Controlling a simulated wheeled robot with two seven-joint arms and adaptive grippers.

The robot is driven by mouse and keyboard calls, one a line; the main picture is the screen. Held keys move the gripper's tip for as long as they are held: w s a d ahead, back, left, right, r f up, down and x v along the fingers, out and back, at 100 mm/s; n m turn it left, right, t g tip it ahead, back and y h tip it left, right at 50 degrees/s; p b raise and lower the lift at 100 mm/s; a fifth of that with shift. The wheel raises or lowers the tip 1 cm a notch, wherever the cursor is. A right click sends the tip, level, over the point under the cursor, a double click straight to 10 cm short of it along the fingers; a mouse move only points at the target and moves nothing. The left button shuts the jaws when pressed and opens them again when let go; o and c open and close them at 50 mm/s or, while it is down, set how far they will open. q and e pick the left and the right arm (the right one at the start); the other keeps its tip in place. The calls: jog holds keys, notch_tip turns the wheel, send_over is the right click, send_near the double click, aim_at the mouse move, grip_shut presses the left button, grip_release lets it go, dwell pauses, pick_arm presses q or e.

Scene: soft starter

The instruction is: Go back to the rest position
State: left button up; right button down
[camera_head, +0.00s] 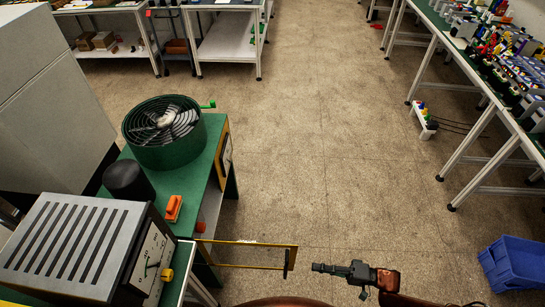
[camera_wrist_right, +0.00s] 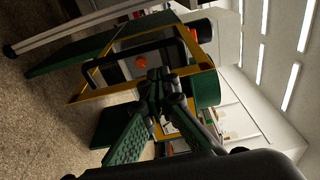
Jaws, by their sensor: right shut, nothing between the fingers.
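My right gripper (camera_head: 316,267) is shut and empty, in the lower middle of the head view. It hangs over open floor, just right of a yellow-edged open panel (camera_head: 240,243) with a black handle (camera_head: 287,262), and looks apart from it. In the right wrist view, the fingers (camera_wrist_right: 155,80) meet, with a yellow frame (camera_wrist_right: 85,75), a dark handle and an orange knob (camera_wrist_right: 141,62) behind them. The green bench unit (camera_head: 205,175) stands at left, carrying a round fan (camera_head: 163,131) and a slotted metal box (camera_head: 75,240). My left gripper is not in view.
A blue crate (camera_head: 515,262) sits on the floor at lower right. A long table (camera_head: 455,55) with many coloured parts runs along the right, with a small white block (camera_head: 424,121) on the floor beside it. The middle floor is clear. White tables stand at the back.

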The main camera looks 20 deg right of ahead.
jog(key=w+d+f+t+h, duration=0.1)
jog(key=d+f+h, duration=0.15)
jog(key=f, duration=0.25)
jog(key=w+d+f+n+t+h, duration=0.1)
jog(key=w+d+f+h, duration=0.15)
jog(key=f, duration=0.35)
jog(key=d+f+t+h, duration=0.1)
jog(key=d+f+h, duration=0.15)
jog(key=f, duration=0.25)
jog(key=s+d+f+n+g+h, duration=0.1)
jog(key=s+d+f+h, duration=0.15)
jog(key=f, duration=0.45)
jog(key=s+d+f+n+g+h, duration=0.1)
jog(key=s+d+f+h, duration=0.15)
jog(key=f, duration=0.35)
jog(key=s+f+n+g+h, duration=0.2)
jog(key=s+f+g+h, duration=0.15)
jog(key=s+f, duration=0.8)
jog(key=s+a+f+n+g, duration=0.1)
jog(key=s+a+f+g, duration=0.1)
jog(key=s, duration=0.8)
jog(key=s+a+f+n+g, duration=0.1)
jog(key=s+a+f+g, duration=0.2)
jog(key=s, duration=0.8)
jog(key=shift+a+g+p, duration=0.3)
jog(key=shift+a+g, duration=0.15)
jog(key=shift+a, duration=0.35)
